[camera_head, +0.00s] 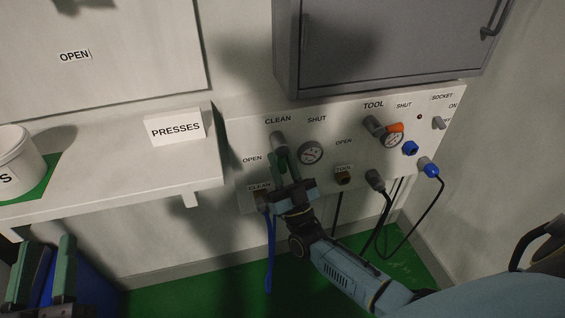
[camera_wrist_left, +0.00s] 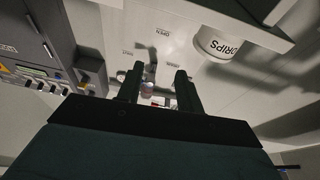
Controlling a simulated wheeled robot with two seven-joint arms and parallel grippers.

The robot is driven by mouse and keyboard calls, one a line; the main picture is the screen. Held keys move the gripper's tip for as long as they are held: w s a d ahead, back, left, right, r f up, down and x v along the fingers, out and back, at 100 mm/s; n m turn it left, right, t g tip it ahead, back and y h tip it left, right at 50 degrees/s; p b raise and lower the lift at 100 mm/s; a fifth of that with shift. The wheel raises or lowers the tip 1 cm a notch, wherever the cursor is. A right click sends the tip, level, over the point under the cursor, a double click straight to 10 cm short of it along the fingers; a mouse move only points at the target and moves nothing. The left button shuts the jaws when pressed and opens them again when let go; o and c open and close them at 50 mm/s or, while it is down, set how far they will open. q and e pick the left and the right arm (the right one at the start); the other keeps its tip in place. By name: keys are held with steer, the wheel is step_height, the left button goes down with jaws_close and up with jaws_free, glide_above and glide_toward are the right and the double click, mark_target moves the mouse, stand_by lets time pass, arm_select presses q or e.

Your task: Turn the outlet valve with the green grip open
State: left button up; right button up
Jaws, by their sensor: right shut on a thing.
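The outlet valve (camera_head: 278,140) is on the wall panel under the CLEAN label. SHUT is marked to its upper right and OPEN to its lower left. My right gripper (camera_head: 281,163) is shut on the valve's grip just below the hub. The fingers hide most of the grip, so its exact angle is hard to tell. My left gripper (camera_head: 43,245) is at the lower left, away from the panel. It is open and empty, and its two spread fingers also show in the left wrist view (camera_wrist_left: 156,82).
Right of the valve are a gauge (camera_head: 310,152) and the TOOL valve with an orange grip (camera_head: 392,128). A blue hose (camera_head: 269,250) and black cables hang below the panel. A grey cabinet (camera_head: 385,45) is above.

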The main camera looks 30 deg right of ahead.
steer(key=o, duration=1)
arm_select(q)
steer(key=shift+f, duration=0.25)
arm_select(e)
steer(key=v, duration=1.3)
steer(key=shift+s+f, duration=0.1)
steer(key=shift+f, duration=0.05)
arm_select(q)
steer(key=shift+r, duration=0.15)
